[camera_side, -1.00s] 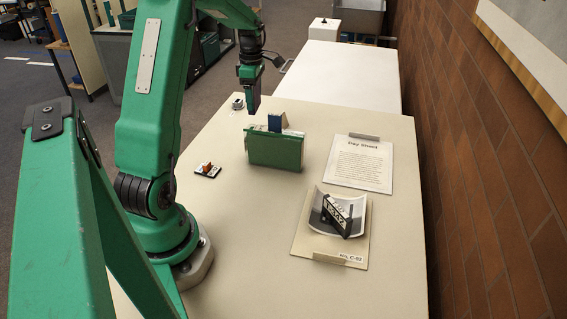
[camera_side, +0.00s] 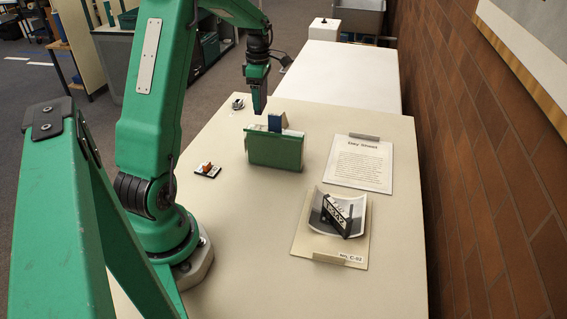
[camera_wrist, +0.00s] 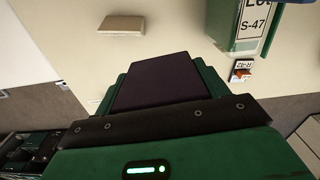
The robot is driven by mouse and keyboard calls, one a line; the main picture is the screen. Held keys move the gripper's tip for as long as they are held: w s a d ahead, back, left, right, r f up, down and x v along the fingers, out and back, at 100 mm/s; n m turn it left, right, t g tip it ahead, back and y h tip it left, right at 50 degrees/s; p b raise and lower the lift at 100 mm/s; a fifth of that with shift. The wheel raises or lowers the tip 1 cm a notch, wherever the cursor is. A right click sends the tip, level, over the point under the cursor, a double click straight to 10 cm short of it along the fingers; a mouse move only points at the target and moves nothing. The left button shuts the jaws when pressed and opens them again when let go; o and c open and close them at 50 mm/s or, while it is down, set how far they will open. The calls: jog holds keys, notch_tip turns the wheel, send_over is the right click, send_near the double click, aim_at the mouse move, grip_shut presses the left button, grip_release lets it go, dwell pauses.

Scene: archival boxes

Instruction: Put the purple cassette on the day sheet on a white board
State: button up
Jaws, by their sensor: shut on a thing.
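My gripper (camera_side: 259,98) is high above the far left part of the table, just behind the green box. In the wrist view, my gripper (camera_wrist: 160,88) is shut on the purple cassette (camera_wrist: 165,76), a flat, very dark purple piece between the green fingers. In the side view the cassette is hard to tell from the dark fingers. The day sheet (camera_side: 358,165) is a printed page on a white board (camera_side: 374,188) at the right of the table, with a grey clip at its top. Nothing lies on it.
A green box (camera_side: 275,152) with a blue piece (camera_side: 277,122) stands mid-table, between my gripper and the sheet. A small orange item (camera_side: 207,168) sits left. A brick wall (camera_side: 480,150) borders the right.

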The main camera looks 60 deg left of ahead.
jog(key=w+d, duration=0.5)
jog(key=d, duration=0.7)
jog(key=w+d+m, duration=0.1)
jog(key=w+d, duration=0.4)
jog(key=d, duration=0.7)
jog(key=w+d, duration=0.5)
jog(key=d, duration=0.7)
send_over(361, 160)
notch_tip(361, 160, down, 6)
jog(key=shift+s+f, duration=0.15)
jog(key=shift+f, duration=2)
jog(key=shift+f, duration=0.1)
jog(key=o, duration=1)
jog(key=shift+o, duration=0.2)
